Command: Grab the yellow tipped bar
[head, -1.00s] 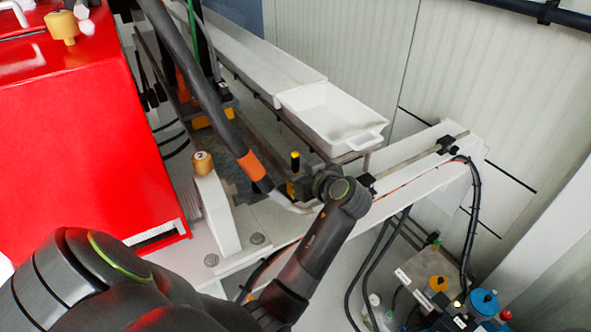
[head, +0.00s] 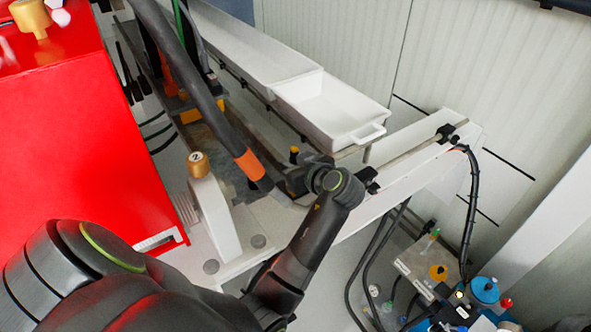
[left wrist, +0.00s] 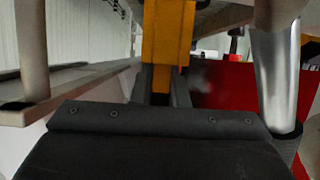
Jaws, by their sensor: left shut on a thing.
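The yellow tipped bar (head: 294,150) is a small dark upright piece with a yellow top, behind my left gripper in the head view. My left gripper (head: 296,178) is at its base, and its lower part is hidden. In the left wrist view, a yellow-orange upright piece (left wrist: 168,40) stands between the dark fingers of my left gripper (left wrist: 166,85), which are shut on it. My right gripper is not in view.
A thick black hose with an orange band (head: 250,165) hangs just left of the gripper. A white tray (head: 330,112) is behind it. A white post with a gold knob (head: 198,163) and a red housing (head: 75,130) stand to the left. Cables (head: 472,210) hang at right.

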